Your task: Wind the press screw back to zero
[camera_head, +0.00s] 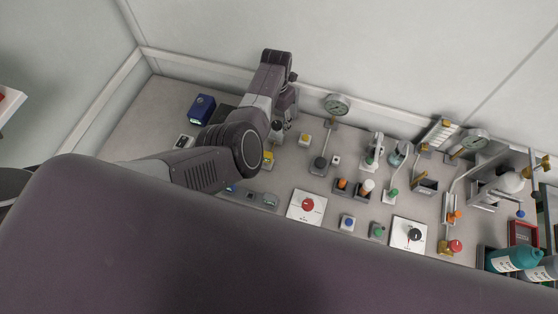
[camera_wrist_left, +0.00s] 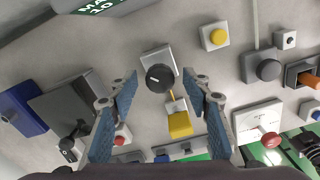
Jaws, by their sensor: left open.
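My left gripper (camera_wrist_left: 160,76) is open, its blue-lined fingers on either side of a black round knob (camera_wrist_left: 158,78) with a pale mark. The knob sits on a white block in the left wrist view; no finger visibly touches it. In the head view my left arm hides most of this spot. I cannot tell for sure which part is the press screw, and no zero mark is readable. My right gripper is not in view.
A yellow button (camera_wrist_left: 215,37) and a black knob on a grey plate (camera_wrist_left: 251,67) stand to the right. A red knob on a white panel (camera_head: 299,214) lies nearer me. A gauge (camera_head: 336,104) stands at the back. A blue box (camera_head: 202,108) is at left. The bench is crowded at right.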

